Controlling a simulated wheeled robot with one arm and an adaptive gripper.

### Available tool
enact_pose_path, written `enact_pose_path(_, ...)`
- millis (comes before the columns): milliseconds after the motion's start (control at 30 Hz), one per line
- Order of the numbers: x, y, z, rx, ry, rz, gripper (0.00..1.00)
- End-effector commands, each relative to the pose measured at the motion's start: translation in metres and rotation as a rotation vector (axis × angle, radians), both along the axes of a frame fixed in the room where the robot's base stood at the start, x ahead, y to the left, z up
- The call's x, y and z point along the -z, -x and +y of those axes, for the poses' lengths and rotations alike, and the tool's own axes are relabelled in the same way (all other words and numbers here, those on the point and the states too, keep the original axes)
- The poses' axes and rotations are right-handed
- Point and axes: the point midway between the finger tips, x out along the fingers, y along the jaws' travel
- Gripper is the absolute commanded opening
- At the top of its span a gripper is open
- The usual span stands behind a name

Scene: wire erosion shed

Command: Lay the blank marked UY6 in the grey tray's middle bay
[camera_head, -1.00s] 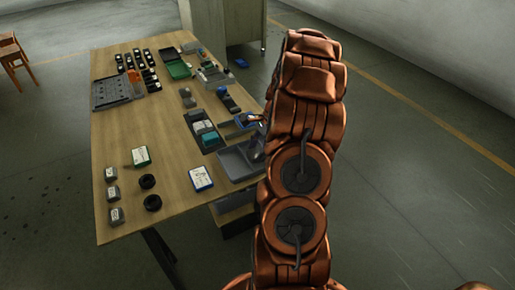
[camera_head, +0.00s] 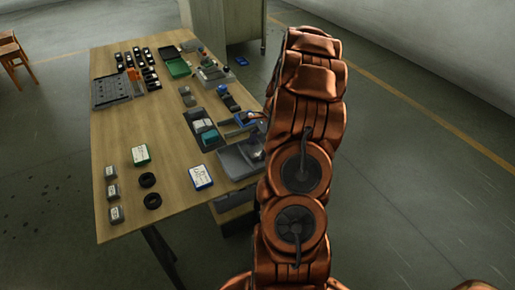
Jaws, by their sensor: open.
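My arm stands in front of the table's right edge and hides most of my gripper (camera_head: 256,146). Only a small dark part of it shows beside the arm, over the grey tray (camera_head: 229,163) at the table's right edge. The jaws are open; I make out nothing between them. The grey tray's right part is behind my arm, so I cannot tell its bays apart. Three small grey blocks with pale labels lie in a column at the near left: a far one (camera_head: 110,172), a middle one (camera_head: 112,191) and a near one (camera_head: 116,214). Their marks are too small to read, so I cannot tell which is UY6.
Two black rings (camera_head: 148,180) lie right of the blocks. A green-edged card (camera_head: 141,155) and a blue-edged card (camera_head: 201,177) lie nearby. A dark tray (camera_head: 190,117) holds a teal piece. A perforated grey plate (camera_head: 108,92) and several small parts fill the far end. The table's middle is clear.

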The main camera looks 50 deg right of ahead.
Motion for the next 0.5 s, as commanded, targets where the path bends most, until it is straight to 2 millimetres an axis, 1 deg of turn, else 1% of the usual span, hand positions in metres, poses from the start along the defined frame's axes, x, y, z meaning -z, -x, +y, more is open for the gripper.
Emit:
enact_pose_path(167, -0.022, 0.003, -0.010, 0.001, 0.004, -0.003, 0.77)
enact_pose_path(400, -0.064, 0.008, -0.027, 0.001, 0.005, -0.003, 0.77)
enact_pose_path(500, -0.078, 0.010, -0.032, 0.001, 0.005, -0.003, 0.77)
